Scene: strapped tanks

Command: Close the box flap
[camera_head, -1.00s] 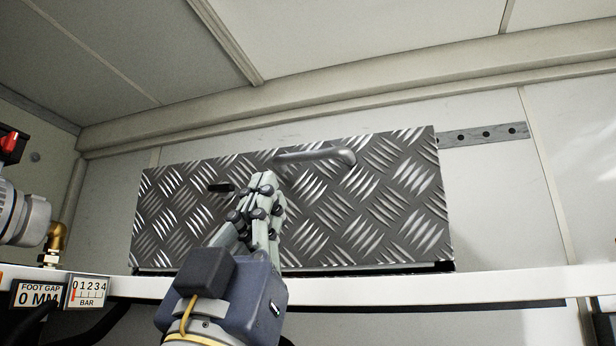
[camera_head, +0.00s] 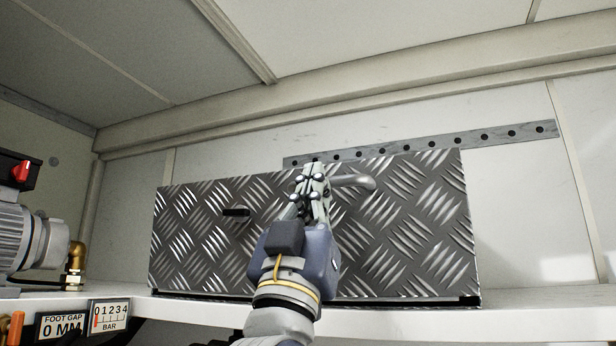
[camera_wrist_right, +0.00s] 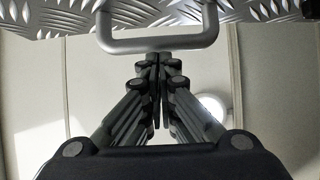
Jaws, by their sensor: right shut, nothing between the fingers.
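The box (camera_head: 400,240) is a long chequer-plate metal box on a white shelf. Its patterned face, which seems to be the flap, is toward me. A grey bar handle (camera_head: 355,181) stands out near its top edge, and a small dark slot (camera_head: 236,212) lies left of it. My right gripper (camera_head: 314,170) is shut and empty in front of the face, covering the handle's left end. In the right wrist view the handle (camera_wrist_right: 160,44) crosses just above the fingertips (camera_wrist_right: 160,58); I cannot tell if they touch. The flap's exact angle is unclear. My left gripper is out of view.
A perforated rail (camera_head: 430,142) runs along the wall behind the box. A grey motor with a red switch (camera_head: 21,170) and a brass fitting (camera_head: 76,258) stand at left. Gauge labels (camera_head: 108,315) hang on the shelf's front edge. The shelf right of the box is clear.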

